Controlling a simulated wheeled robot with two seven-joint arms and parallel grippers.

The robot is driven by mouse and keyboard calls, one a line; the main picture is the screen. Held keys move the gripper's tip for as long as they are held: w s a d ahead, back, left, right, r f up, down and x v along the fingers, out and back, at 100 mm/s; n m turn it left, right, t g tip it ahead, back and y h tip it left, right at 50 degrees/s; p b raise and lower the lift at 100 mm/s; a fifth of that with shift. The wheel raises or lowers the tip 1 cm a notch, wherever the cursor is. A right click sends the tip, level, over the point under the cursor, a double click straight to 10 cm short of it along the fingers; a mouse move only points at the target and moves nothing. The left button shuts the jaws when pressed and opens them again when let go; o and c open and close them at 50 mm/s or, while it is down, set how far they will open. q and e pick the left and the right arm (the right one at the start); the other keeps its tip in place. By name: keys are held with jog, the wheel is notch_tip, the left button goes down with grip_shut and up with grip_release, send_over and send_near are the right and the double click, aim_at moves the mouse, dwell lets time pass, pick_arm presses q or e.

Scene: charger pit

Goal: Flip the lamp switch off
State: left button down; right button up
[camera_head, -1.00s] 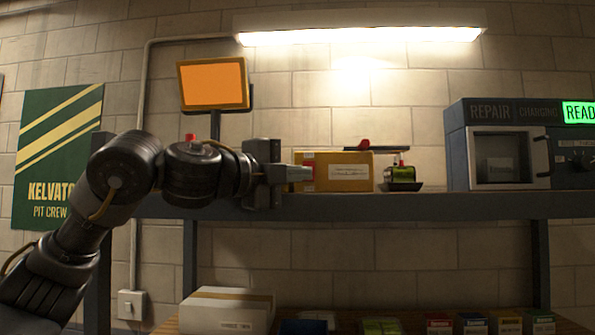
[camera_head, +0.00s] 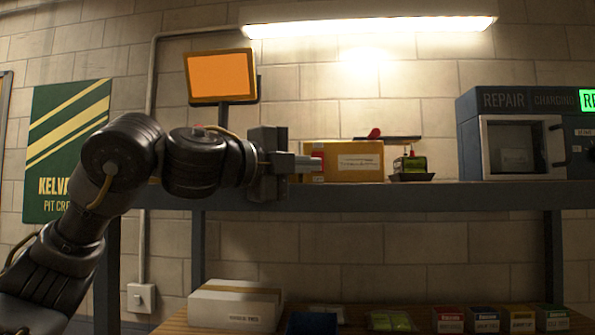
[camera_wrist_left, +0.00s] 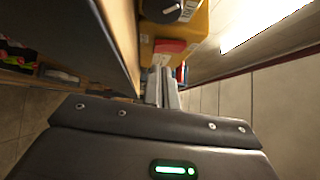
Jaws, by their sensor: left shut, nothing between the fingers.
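The lamp switch (camera_head: 141,298) is a small pale box low on the wall at left. A conduit (camera_head: 150,100) runs up from it to the lit tube lamp (camera_head: 370,27). Its lever position is too small to tell. My left gripper (camera_head: 316,163) is shut and empty, level with the shelf, in front of the yellow box (camera_head: 352,162). It is well above and to the right of the switch. In the left wrist view its fingers (camera_wrist_left: 162,84) are together; the switch does not show there. My right gripper is not in view.
A shelf (camera_head: 350,196) holds the yellow box, a green item on a tray (camera_head: 412,172) and a repair charging unit (camera_head: 515,140). An orange screen (camera_head: 221,76) stands behind my arm. Below are a white carton (camera_head: 235,308) and several small boxes. The wall around the switch is clear.

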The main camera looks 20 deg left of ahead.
pick_arm(q)
jog(key=s+a+r+b, duration=0.2)
jog(key=s+a+b, duration=0.2)
jog(key=s, duration=0.6)
jog(key=shift+s+a+b, duration=0.35)
jog(key=shift+s+b, duration=0.05)
jog(key=shift+b, duration=0.1)
